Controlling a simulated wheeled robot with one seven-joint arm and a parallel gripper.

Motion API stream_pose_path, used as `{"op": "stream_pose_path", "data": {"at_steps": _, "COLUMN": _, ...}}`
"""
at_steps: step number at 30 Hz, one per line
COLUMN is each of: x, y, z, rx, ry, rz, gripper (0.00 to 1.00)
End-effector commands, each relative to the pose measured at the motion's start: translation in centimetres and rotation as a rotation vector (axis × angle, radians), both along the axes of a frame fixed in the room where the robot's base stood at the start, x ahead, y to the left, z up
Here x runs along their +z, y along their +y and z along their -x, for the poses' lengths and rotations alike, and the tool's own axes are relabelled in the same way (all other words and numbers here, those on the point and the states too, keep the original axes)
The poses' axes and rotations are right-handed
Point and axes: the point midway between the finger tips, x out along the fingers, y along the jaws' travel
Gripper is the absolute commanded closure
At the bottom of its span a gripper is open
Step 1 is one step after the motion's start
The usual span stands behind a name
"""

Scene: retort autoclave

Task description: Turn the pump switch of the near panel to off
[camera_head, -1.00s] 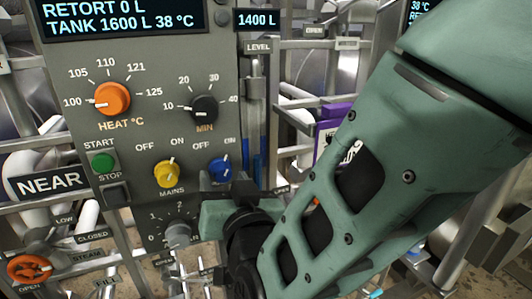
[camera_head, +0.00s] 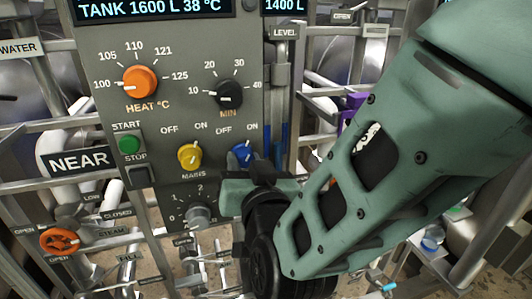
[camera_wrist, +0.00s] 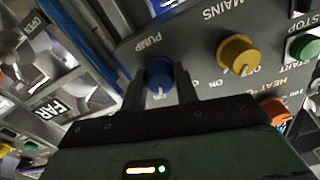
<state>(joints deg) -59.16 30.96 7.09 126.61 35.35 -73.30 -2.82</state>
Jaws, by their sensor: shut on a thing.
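The blue pump switch (camera_head: 241,155) is at the lower right of the near panel (camera_head: 185,120). Its white pointer tilts up and right, toward the ON label, in the head view. My gripper (camera_head: 252,174) is at the switch from below right, its tips partly hidden by its own body. In the wrist view my gripper (camera_wrist: 160,90) has one finger on each side of the blue pump switch (camera_wrist: 159,72), shut on it. There the pointer faces down toward my gripper. The PUMP label shows above it, upside down.
The yellow mains switch (camera_head: 189,155) is close left of the pump switch. The orange heat knob (camera_head: 138,82), black minutes knob (camera_head: 228,94) and green start button (camera_head: 129,145) are higher up or farther left. A grey dial (camera_head: 197,215) is below. Pipes and rails surround the panel.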

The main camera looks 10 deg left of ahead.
Motion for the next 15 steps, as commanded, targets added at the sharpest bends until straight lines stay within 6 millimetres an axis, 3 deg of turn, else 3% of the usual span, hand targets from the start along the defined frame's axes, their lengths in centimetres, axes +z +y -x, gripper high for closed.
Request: {"op": "stream_pose_path", "data": {"at_steps": 15, "x": -0.15, "y": -0.08, "z": 0.00, "rx": 0.001, "ry": -0.199, "rz": 0.321, "gripper": 0.93}}
